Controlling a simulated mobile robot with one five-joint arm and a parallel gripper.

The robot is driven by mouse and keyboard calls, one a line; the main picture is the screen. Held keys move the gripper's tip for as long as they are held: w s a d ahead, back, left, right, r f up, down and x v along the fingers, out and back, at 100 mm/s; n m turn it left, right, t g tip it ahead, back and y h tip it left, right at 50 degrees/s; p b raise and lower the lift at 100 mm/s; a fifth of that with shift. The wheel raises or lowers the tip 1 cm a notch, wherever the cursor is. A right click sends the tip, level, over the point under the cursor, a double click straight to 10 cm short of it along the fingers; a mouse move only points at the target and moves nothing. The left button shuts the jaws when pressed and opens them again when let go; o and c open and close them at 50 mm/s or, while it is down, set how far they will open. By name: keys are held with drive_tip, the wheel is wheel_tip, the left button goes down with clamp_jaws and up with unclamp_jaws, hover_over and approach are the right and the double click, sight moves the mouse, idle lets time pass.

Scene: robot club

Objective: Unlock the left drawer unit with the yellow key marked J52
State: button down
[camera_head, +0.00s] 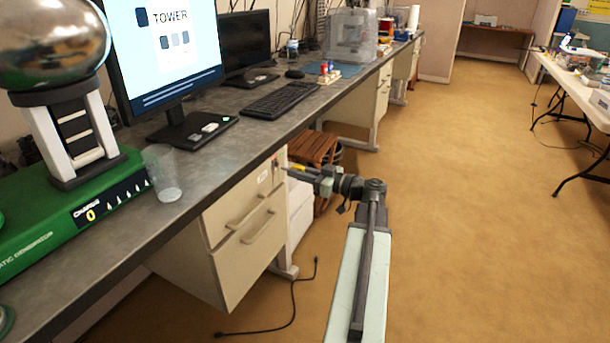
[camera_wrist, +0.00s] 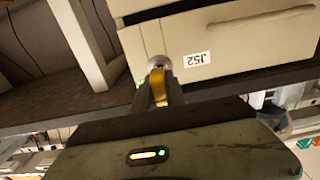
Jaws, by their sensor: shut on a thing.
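The cream drawer unit (camera_head: 238,255) stands under the grey desk, with its drawers closed. In the wrist view, where the picture is upside down, its front (camera_wrist: 225,42) carries a white J52 label (camera_wrist: 198,60). A round metal lock (camera_wrist: 158,62) sits beside the label. My gripper (camera_wrist: 158,98) is shut on the yellow key (camera_wrist: 158,84), which points at the lock. The key's far end meets the lock in the picture; I cannot tell how deep it sits. In the head view my gripper (camera_head: 312,173) is just right of the drawer front.
The desk (camera_head: 245,138) edge runs just above the drawers. A wooden crate (camera_head: 314,150) stands behind my gripper. A black cable (camera_head: 292,305) lies on the floor near the unit. The carpet to the right is open, up to a white table (camera_head: 575,85).

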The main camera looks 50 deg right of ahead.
drive_tip(key=shift+w+a, duration=0.15)
drive_tip(key=shift+w, duration=0.45)
drive_tip(key=shift+x, duration=1.4)
idle(1.9)
